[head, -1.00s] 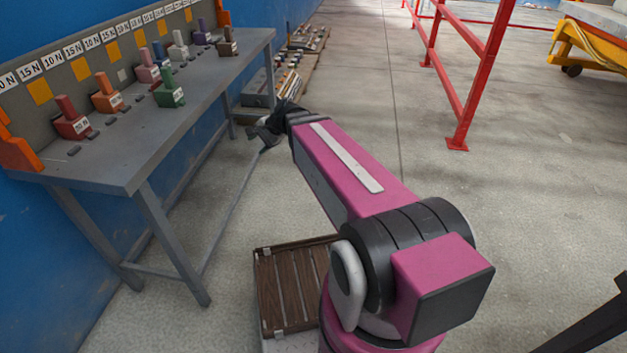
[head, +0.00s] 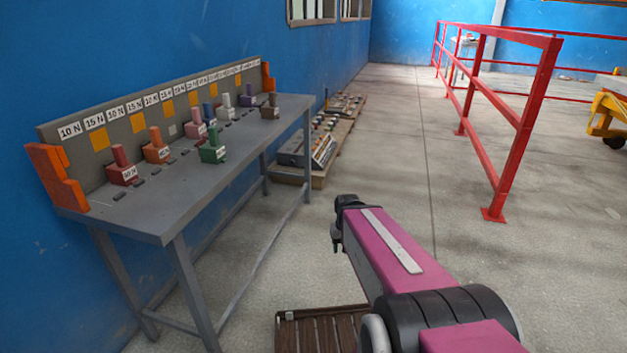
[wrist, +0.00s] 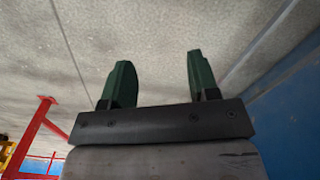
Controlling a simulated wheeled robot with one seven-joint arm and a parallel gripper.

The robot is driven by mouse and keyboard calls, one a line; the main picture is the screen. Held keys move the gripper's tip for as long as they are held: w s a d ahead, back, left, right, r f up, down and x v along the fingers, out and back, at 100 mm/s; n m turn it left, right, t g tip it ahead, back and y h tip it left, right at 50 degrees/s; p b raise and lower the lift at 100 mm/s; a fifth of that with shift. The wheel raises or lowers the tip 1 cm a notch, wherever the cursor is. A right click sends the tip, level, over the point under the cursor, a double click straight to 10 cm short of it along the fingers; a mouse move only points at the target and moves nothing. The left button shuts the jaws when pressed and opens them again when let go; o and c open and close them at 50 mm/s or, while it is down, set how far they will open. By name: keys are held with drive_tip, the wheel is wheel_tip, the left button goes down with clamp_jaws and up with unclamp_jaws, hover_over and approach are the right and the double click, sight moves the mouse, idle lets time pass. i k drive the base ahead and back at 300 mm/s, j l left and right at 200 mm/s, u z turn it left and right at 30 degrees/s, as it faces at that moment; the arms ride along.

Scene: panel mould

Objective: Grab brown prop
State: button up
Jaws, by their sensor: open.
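The brown prop (head: 270,106) stands upright on the grey table (head: 165,208), near its far right end in the head view. It is a block with a raised post and a pale label. My gripper (head: 337,235) is out in front of the table's right side, below the tabletop and well apart from the prop. In the wrist view my gripper (wrist: 160,78) shows two green fingers spread apart with nothing between them. The wrist view shows floor and no prop.
A green prop (head: 213,147) stands left of the brown one, nearer the front edge. Other coloured props stand behind, along a labelled back panel (head: 118,112). A red railing (head: 515,130) stands to the right.

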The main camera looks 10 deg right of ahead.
sight(270, 111)
drive_tip(key=i+l+u, duration=0.65)
drive_tip(key=i+l, duration=0.25)
